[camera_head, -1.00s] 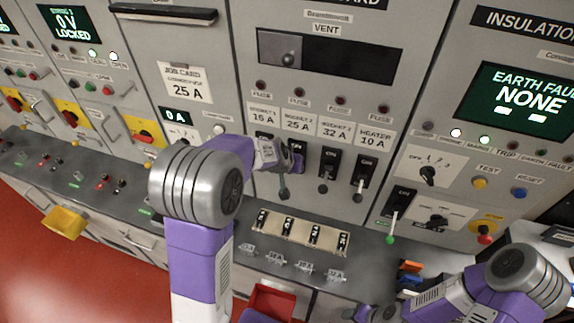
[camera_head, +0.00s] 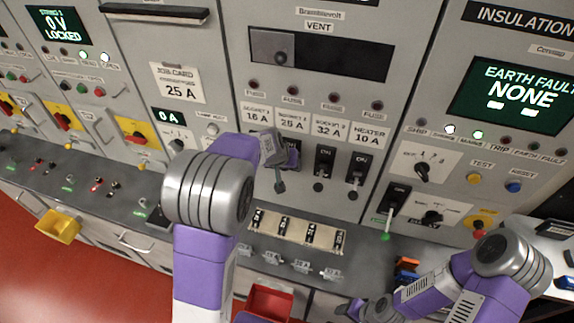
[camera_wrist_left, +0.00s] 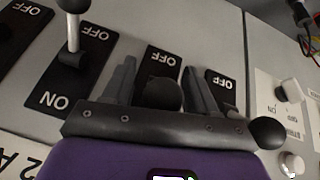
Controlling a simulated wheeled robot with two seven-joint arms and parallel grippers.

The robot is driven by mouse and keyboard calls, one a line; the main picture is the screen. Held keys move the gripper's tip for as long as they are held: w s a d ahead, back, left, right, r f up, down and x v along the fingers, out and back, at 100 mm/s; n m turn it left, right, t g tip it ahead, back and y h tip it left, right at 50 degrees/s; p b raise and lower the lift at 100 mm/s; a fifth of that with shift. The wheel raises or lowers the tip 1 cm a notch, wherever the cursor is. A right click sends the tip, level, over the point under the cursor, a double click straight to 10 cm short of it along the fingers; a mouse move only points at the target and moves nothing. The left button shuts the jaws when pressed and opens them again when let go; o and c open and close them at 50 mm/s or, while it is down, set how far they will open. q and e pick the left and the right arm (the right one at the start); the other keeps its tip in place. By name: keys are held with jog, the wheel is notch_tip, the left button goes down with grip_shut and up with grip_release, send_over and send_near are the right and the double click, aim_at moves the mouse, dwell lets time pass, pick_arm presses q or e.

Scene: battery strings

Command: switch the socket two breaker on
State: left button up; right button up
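The socket two breaker (camera_wrist_left: 165,62) is a black plate under the 25 A label (camera_head: 292,120). In the left wrist view, which is upside down, its OFF marking shows and its black knob (camera_wrist_left: 160,93) sits between my left fingers. My left gripper (camera_wrist_left: 160,72) is open, one finger on each side of the knob; I cannot tell whether either touches it. In the head view my left gripper (camera_head: 283,165) hides most of this breaker. My right gripper (camera_head: 350,308) is low at the right, over the bench front, its fingers too small to read.
The socket three breaker (camera_head: 323,163) stands just right, its lever down towards OFF; the heater breaker (camera_head: 358,168) is beyond it. Another black knob (camera_wrist_left: 268,132) is close beside my left gripper. A ledge with a rating strip (camera_head: 297,231) lies below, with a red bin (camera_head: 270,300) underneath.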

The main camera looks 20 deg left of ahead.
pick_arm(q)
jog(key=p+v, duration=0.1)
jog(key=v, duration=0.6)
jog(key=shift+s+r, duration=0.1)
jog(key=shift+r, duration=0.15)
